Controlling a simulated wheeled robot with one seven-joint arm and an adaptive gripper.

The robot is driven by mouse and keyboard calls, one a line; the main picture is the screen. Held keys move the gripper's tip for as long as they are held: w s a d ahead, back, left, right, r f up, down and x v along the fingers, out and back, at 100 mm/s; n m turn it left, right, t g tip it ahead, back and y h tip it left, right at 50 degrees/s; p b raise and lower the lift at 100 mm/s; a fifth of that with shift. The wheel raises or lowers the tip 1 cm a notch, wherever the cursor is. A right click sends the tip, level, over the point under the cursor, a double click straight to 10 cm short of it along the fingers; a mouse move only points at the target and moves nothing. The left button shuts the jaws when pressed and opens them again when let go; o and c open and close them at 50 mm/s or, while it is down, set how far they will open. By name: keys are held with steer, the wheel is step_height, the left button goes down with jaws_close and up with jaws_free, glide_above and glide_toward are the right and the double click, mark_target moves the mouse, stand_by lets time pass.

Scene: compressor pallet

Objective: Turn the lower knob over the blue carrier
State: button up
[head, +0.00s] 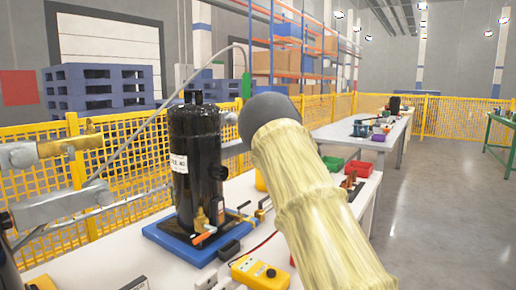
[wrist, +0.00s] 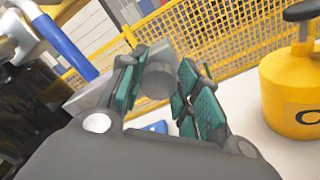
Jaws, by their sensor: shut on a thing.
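In the wrist view, my gripper (wrist: 160,88) has its green-padded fingers closed around a grey round knob (wrist: 157,80). The knob sits between the pads, and its mount is mostly hidden. A small blue patch (wrist: 155,128) shows below the fingers. In the head view, the blue carrier (head: 165,239) lies on the white bench under a black upright compressor (head: 197,140). A brass valve with an orange handle (head: 204,237) is low on the compressor's front. My sleeved arm hides the gripper and the knob in the head view.
A yellow canister (wrist: 288,95) stands to the right of the fingers in the wrist view. A yellow meter (head: 260,273) lies at the front of the bench. Red (head: 357,168) and green bins stand behind my arm. A yellow mesh fence (head: 150,165) runs behind the bench.

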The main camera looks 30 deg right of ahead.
steer(key=shift+f, duration=0.25)
steer(key=o, duration=1)
steer(key=shift+d, duration=0.15)
steer(key=shift+r, duration=0.1)
steer(key=shift+r, duration=0.1)
steer(key=v, duration=1.2)
